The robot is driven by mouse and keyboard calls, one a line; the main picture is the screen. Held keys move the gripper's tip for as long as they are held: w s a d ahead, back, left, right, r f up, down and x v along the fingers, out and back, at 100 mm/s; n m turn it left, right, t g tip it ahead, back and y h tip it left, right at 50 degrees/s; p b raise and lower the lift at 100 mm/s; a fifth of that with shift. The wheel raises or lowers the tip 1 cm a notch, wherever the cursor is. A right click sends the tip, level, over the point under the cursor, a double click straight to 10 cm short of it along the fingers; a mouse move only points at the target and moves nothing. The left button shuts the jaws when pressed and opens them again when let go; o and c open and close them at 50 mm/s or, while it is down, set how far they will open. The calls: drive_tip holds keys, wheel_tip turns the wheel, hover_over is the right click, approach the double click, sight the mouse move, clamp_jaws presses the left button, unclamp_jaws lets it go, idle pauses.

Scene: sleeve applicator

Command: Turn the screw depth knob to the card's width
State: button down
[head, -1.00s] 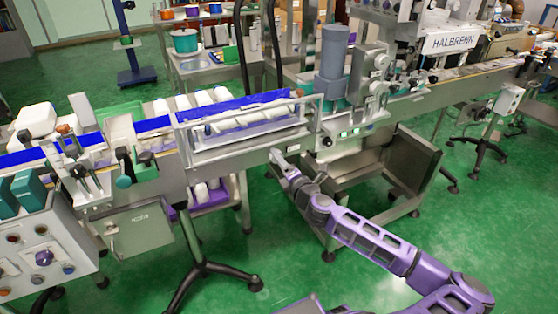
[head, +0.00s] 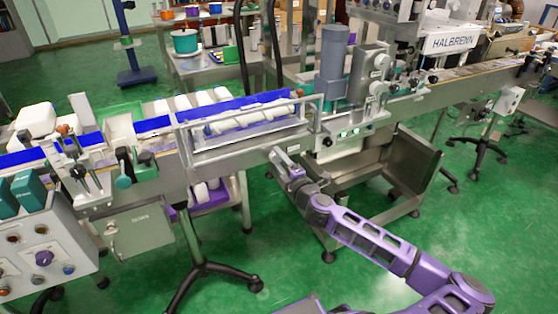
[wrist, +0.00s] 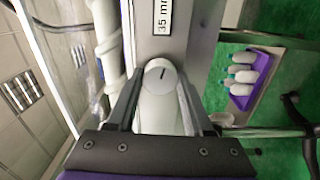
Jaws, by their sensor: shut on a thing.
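The screw depth knob (wrist: 159,74) is a rounded pale grey knob with a short dark pointer line on its end. My gripper (wrist: 160,92) has a finger on each side of it and is shut on it. The pointer line runs nearly along the picture's vertical, leaning slightly. Beyond the knob, a white card (wrist: 163,16) on the grey machine face reads "35 m", with the rest cut off. In the head view my gripper (head: 276,155) is at the conveyor's front side below the guarded screw section (head: 246,140); the knob is hidden there.
White bottles stand in a purple tray (wrist: 250,80) under the conveyor, right of my gripper in the wrist view. A steel chute (head: 415,160) stands right of my arm. A control cabinet (head: 45,250) is at the far left. Green floor is open in front.

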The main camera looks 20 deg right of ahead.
drive_tip(key=shift+c, duration=1.5)
unclamp_jaws()
drive_tip(key=shift+s, duration=0.1)
drive_tip(key=s, duration=1.7)
drive_tip(key=shift+d, duration=0.3)
drive_tip(key=shift+s, duration=0.1)
